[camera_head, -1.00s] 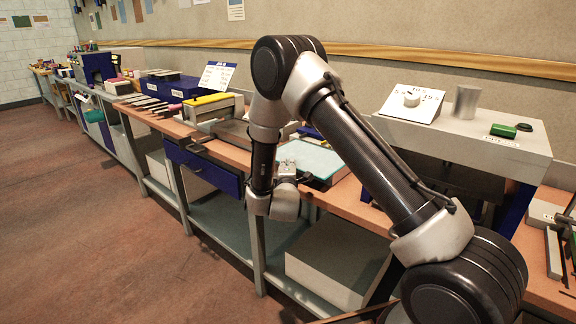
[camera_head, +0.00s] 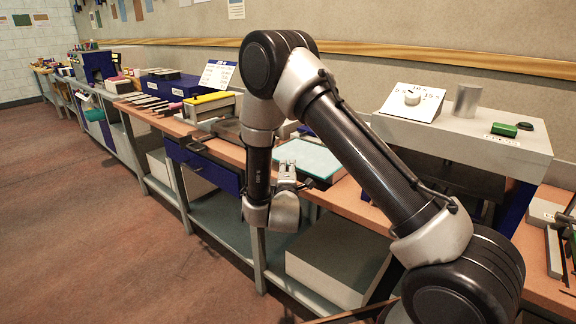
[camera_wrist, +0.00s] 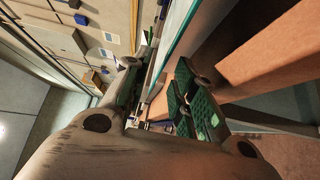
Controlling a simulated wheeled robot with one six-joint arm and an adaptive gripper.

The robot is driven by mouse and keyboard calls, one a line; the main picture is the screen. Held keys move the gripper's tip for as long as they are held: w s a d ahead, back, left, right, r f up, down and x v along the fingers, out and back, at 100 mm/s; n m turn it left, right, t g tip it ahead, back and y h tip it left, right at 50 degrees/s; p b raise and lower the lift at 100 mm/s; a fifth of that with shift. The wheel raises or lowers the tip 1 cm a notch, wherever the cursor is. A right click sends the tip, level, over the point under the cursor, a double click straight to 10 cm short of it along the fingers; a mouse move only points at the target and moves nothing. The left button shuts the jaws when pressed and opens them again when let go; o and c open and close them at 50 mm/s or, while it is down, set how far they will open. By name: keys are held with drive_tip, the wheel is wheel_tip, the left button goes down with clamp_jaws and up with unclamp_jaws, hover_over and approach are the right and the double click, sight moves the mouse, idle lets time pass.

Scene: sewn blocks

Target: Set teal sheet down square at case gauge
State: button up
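The teal sheet (camera_head: 312,160) lies flat on the orange bench top, behind my forearm. My gripper (camera_head: 287,172) is at the sheet's near left edge, with its fingers pointing toward the bench. In the wrist view, the green-padded fingers of my gripper (camera_wrist: 158,88) stand apart. A thin pale teal edge, likely the sheet (camera_wrist: 178,38), runs toward the gap between them. No contact with the pads can be made out. The case gauge cannot be identified with certainty.
A blue drawer (camera_head: 204,165) hangs under the bench, left of my gripper. A case with a yellow strip (camera_head: 208,98) stands behind it. A grey raised stand (camera_head: 470,138) is at right. A large pale box (camera_head: 335,262) sits on the lower shelf.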

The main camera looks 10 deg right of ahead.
drive_tip(key=v, duration=0.7)
drive_tip(key=s+d+r+m+g+y, duration=0.1)
drive_tip(key=d+r+m+g+y, duration=0.2)
drive_tip(key=r, duration=0.4)
drive_tip(key=d+r+m+g+y, duration=0.1)
drive_tip(key=r+m+g+y, duration=0.2)
drive_tip(key=r+m, duration=0.3)
drive_tip(key=s+d+r+m+g, duration=0.2)
drive_tip(key=s+d, duration=0.2)
drive_tip(key=s, duration=0.6)
drive_tip(key=s+d+r+m+g, duration=0.2)
drive_tip(key=s+d, duration=0.3)
drive_tip(key=s, duration=0.6)
drive_tip(key=s+d+r+m+g+h, duration=0.1)
drive_tip(key=s+d, duration=0.4)
drive_tip(key=s, duration=0.5)
wheel_tip(320, 180, up, 3)
drive_tip(key=shift+s+f+m+g, duration=0.1)
drive_tip(key=shift+s+m+g, duration=0.35)
drive_tip(key=shift+g, duration=0.75)
drive_tip(key=shift+w, duration=0.15)
